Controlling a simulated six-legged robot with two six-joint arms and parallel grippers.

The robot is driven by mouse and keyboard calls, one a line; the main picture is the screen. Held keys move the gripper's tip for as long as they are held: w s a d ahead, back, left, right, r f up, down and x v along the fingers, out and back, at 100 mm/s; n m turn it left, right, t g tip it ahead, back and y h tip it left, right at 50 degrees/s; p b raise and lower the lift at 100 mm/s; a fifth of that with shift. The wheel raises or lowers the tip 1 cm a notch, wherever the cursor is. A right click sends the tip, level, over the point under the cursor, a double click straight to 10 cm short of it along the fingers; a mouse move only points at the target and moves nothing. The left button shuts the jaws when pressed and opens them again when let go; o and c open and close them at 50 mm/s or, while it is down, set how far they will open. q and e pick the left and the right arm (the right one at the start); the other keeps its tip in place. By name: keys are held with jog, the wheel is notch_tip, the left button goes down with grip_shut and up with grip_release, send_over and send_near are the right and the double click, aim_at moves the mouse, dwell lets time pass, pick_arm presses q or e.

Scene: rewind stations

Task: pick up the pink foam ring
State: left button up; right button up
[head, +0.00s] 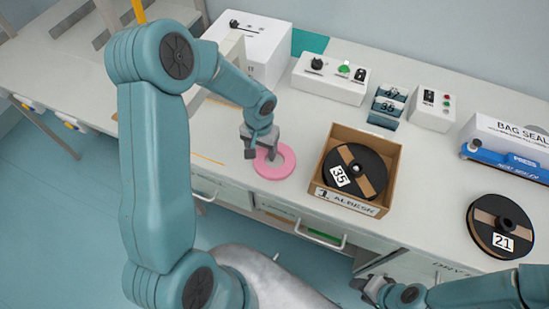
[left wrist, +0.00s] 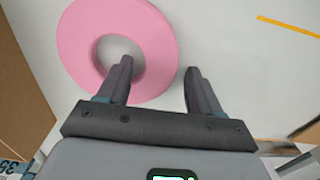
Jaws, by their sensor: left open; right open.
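The pink foam ring (head: 282,168) lies flat on the pale bench top, left of the cardboard box. In the left wrist view the ring (left wrist: 85,30) fills the upper left, with its hole showing bare bench. My left gripper (head: 256,153) is at the ring's left side, pointing down. In the left wrist view its two fingers (left wrist: 157,75) are apart, with one over the ring near its hole and the other outside its rim; I cannot tell how high above the bench they are. My right gripper (head: 366,287) is low at the front of the bench, empty and away from the ring.
A cardboard box (head: 387,192) with a black reel labelled 35 (head: 372,165) stands right of the ring. Another reel labelled 21 (head: 490,213) lies further right. Control boxes (head: 330,78) and a blue bag sealer (head: 505,158) stand along the back. Bench between ring and back boxes is clear.

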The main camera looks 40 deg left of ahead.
pick_arm(q)
jog(key=shift+s+d+r, duration=0.1)
jog(key=shift+d, duration=0.05)
jog(key=c, duration=0.9)
jog(key=shift+c, duration=1)
